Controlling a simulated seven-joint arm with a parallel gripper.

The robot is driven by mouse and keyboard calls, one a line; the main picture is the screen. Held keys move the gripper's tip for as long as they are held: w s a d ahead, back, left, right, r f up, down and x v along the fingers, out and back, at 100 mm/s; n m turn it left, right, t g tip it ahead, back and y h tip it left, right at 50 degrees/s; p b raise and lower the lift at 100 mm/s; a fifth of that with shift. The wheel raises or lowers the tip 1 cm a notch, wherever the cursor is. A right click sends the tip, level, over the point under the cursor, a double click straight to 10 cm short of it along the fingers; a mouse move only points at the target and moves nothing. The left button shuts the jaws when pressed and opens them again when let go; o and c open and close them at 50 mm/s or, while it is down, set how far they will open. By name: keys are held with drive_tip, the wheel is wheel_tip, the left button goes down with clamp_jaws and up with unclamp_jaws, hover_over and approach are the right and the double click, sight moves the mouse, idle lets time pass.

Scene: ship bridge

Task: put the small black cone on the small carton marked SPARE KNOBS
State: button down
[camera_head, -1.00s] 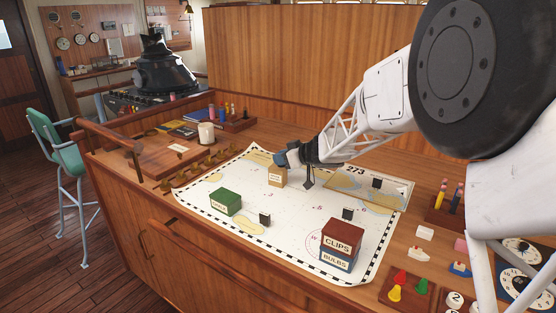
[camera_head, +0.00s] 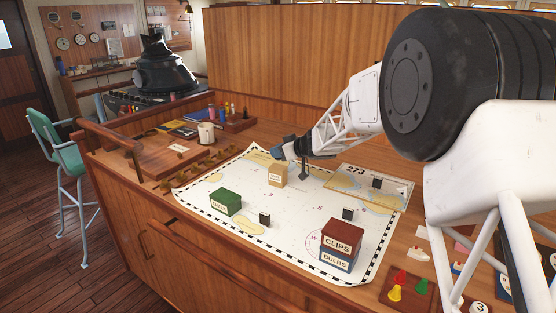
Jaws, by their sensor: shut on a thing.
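A small beige carton (camera_head: 277,176) stands upright on the chart (camera_head: 300,215), toward its far side. Its label is too small to read here. My gripper (camera_head: 292,161) is just above and slightly behind and right of this carton. Its dark fingers are shut on a small dark thing. I take that thing for the small black cone, but it blends with the fingers and its outline cannot be made out. The carton's top looks bare. I cannot tell the exact gap between gripper and carton.
A green carton (camera_head: 225,201) stands front left. A red CLIPS carton (camera_head: 342,235) sits on a blue BULBS carton (camera_head: 336,260) front right. A white mug (camera_head: 206,135) stands beyond the chart's far left edge.

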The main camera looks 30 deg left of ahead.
sight(278, 159)
drive_tip(key=shift+w+a, duration=0.2)
drive_tip(key=shift+f, duration=1.8)
drive_tip(key=shift+f, duration=0.1)
drive_tip(key=c, duration=1)
unclamp_jaws()
drive_tip(key=shift+d+r, duration=0.4)
drive_tip(key=shift+d, duration=0.15)
drive_tip(key=v, duration=1)
drive_tip(key=shift+d, duration=0.35)
